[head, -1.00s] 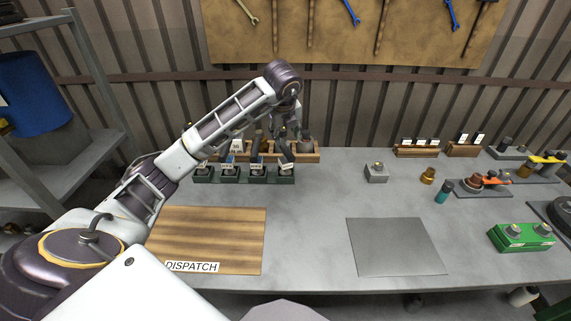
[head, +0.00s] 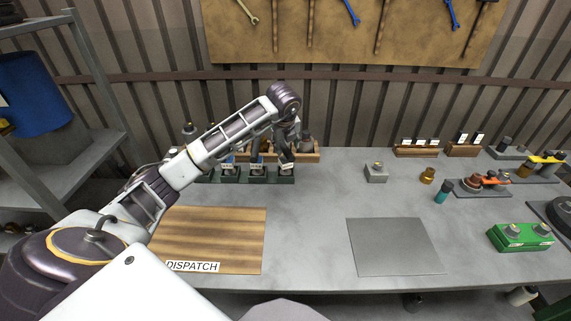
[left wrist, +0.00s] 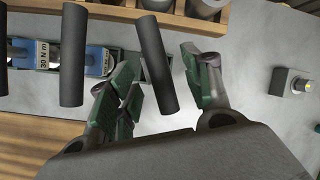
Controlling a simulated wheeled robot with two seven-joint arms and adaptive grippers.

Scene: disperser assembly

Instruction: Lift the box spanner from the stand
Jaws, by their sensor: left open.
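A dark green stand (head: 250,178) with labelled slots holds several upright tools near the back of the table. A dark cylindrical tool at the stand's right end, apparently the box spanner (left wrist: 155,65), stands between the fingers of my left gripper (head: 286,154) in the left wrist view. The gripper's green-padded fingers (left wrist: 158,72) are open on either side of it, with a gap showing at the right. My wrist and fingers largely hide the tool in the head view. My right gripper is not in view.
Other dark handles (left wrist: 73,55) and blue tools labelled 30 N m (left wrist: 97,62) stand close to the left. A wooden rack (head: 310,155) is just behind the stand. A grey block (head: 376,173) stands to the right. The table centre is clear.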

